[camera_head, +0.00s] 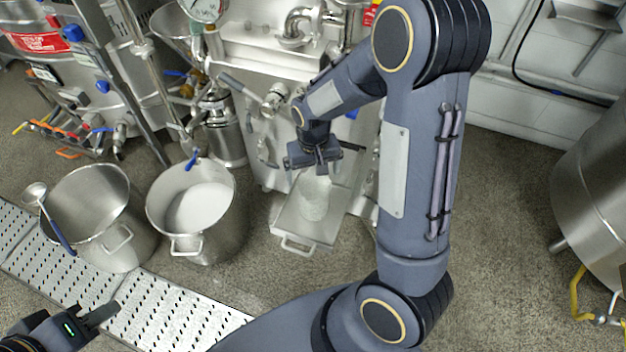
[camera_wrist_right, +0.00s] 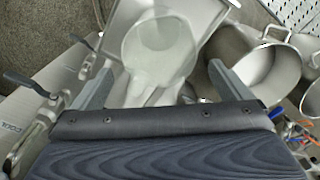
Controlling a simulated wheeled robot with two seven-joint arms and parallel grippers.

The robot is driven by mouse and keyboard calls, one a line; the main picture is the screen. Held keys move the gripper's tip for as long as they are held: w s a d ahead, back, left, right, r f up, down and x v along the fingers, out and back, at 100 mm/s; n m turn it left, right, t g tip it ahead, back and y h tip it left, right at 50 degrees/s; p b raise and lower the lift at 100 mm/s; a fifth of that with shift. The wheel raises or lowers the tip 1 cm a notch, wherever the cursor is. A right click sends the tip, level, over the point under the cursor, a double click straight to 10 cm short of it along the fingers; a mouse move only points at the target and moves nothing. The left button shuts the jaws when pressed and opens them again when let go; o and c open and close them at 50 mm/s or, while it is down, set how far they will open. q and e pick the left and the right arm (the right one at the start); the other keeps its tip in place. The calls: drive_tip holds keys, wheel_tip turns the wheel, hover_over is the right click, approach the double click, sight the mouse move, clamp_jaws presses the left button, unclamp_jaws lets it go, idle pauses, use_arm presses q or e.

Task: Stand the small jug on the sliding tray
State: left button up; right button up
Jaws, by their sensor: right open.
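The small jug (camera_head: 314,200), pale and translucent, appears to stand upright on the sliding tray (camera_head: 287,224), a shallow steel tray with a front handle at the mill's foot. My right gripper (camera_head: 316,167) is just above the jug, pointing down, and hides part of its top. In the right wrist view, the jug (camera_wrist_right: 160,48) lies beyond and between the two open fingers (camera_wrist_right: 147,60), with gaps at both sides. The tray (camera_wrist_right: 207,16) shows around it. My left gripper (camera_head: 98,315) is at the lower left, away from the jug; its finger opening is unclear.
Two steel pots stand left of the tray: one with a ladle (camera_head: 88,205), one with white contents (camera_head: 194,210). A perforated steel strip (camera_head: 165,312) crosses the floor in front. The mill body (camera_head: 262,60) rises behind the tray. A steel tank (camera_head: 595,190) is far right.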

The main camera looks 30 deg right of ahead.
drive_tip(key=s+a+r+t+y, duration=0.1)
drive_tip(key=s+r+y, duration=0.1)
drive_tip(key=s+r, duration=0.35)
drive_tip(key=s+r+t+y, duration=0.1)
drive_tip(key=s+r+t, duration=0.15)
drive_tip(key=r, duration=0.55)
drive_tip(key=s+a+r+n+t, duration=0.1)
drive_tip(key=s+a+r+t, duration=0.1)
drive_tip(key=s, duration=0.8)
wheel_tip(320, 180, up, 2)
drive_tip(key=shift+a+r+y+p, duration=0.15)
drive_tip(key=shift+a+y+p, duration=0.2)
drive_tip(key=shift+a, duration=0.35)
